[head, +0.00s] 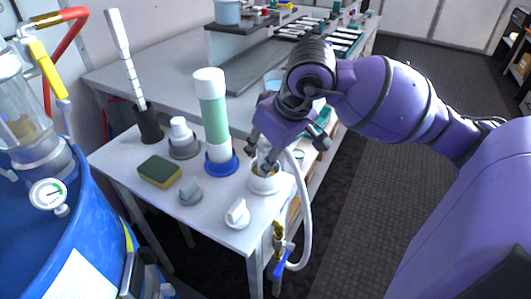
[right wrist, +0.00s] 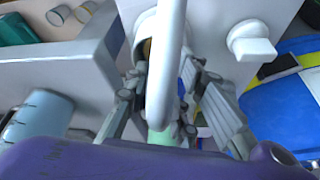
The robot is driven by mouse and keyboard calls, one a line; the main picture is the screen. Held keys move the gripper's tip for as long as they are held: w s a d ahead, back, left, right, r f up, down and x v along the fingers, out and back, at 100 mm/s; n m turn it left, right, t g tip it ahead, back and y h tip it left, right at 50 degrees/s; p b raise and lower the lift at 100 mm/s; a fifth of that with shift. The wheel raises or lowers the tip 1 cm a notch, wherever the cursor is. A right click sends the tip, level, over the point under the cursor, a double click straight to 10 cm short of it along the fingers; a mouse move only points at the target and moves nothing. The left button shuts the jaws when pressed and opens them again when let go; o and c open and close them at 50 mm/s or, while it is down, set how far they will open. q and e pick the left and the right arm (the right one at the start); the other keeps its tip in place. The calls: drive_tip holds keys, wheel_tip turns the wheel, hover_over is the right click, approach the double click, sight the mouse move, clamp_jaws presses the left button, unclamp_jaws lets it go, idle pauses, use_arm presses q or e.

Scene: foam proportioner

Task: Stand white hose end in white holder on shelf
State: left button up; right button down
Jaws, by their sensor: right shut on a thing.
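The white holder (head: 264,185) is a short round cup near the right edge of the white shelf (head: 235,205), with a brownish inside. My right gripper (head: 263,163) points down right over it and is shut on the white hose end. The white hose (head: 303,205) arches out of the gripper and hangs past the shelf's right edge to a valve below. In the right wrist view the hose (right wrist: 166,60) runs down between the fingers (right wrist: 165,115). The fingers hide the hose tip, so I cannot tell whether it is inside the holder. My left gripper is not in view.
A green-and-white cylinder in a blue base (head: 215,120) stands just left of my gripper. A sponge (head: 159,171), grey knob (head: 191,191) and white knob (head: 237,213) lie around it. The blue-handled valve (head: 280,255) is below the shelf edge. A blue drum (head: 75,235) stands left.

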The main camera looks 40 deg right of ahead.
drive_tip(key=shift+r, duration=0.55)
drive_tip(key=shift+d, duration=0.15)
idle(0.6)
drive_tip(key=shift+s+f+b, duration=0.1)
drive_tip(key=shift+f+b, duration=0.7)
drive_tip(key=shift+b, duration=0.15)
drive_tip(key=c, duration=1.8)
unclamp_jaws()
drive_tip(key=shift+o, duration=0.4)
drive_tip(key=shift+f, duration=0.1)
drive_tip(key=shift+f, duration=0.1)
